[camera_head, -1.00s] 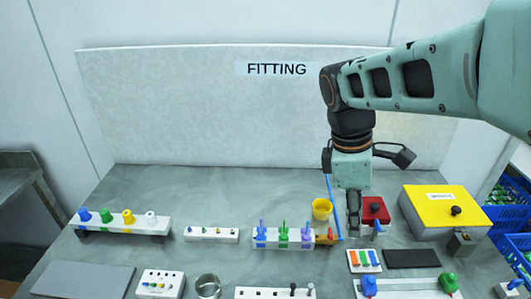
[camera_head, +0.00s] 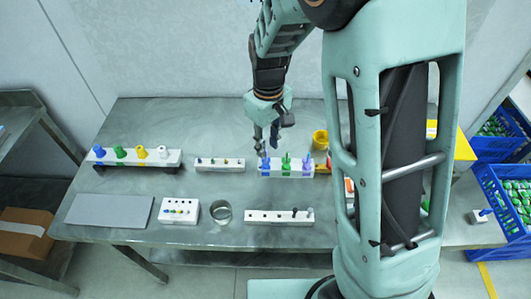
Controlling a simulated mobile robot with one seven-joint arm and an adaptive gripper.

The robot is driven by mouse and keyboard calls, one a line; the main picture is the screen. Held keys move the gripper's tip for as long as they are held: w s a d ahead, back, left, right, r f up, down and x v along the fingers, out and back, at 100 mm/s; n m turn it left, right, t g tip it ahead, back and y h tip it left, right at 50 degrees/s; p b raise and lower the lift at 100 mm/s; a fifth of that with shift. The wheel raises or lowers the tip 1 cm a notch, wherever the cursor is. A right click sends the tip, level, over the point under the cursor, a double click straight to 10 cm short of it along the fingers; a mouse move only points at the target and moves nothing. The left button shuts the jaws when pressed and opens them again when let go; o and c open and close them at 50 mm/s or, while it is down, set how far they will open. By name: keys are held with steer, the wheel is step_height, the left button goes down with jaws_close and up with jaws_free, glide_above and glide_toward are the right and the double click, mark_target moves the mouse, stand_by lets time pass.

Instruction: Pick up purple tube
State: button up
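The purple tube (camera_head: 307,164) stands upright at the right end of a white rack (camera_head: 297,174). A green tube (camera_head: 286,162) stands in the middle of the rack and a blue tube (camera_head: 265,165) at its left end. My gripper (camera_head: 267,148) points down near the blue tube, to the left of the purple tube. Its two dark fingers look apart, with nothing seen between them. Whether they touch the blue tube cannot be told.
A yellow cup (camera_head: 320,139) stands behind the rack's right end. White blocks with small parts (camera_head: 219,165) lie to the left, and another white block (camera_head: 279,216) lies in front. A metal ring or cup (camera_head: 221,212) stands front left. My arm covers the table's right side.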

mark_target(266, 158)
steer(key=shift+w+a+f+p, duration=0.1)
steer(key=shift+w+f+p, duration=0.15)
steer(key=shift+f, duration=1.15)
steer(key=shift+w+a+f+p, duration=0.1)
steer(key=shift+f+p, duration=0.1)
steer(key=shift+f, duration=1.15)
steer(key=shift+c, duration=0.3)
jaws_close()
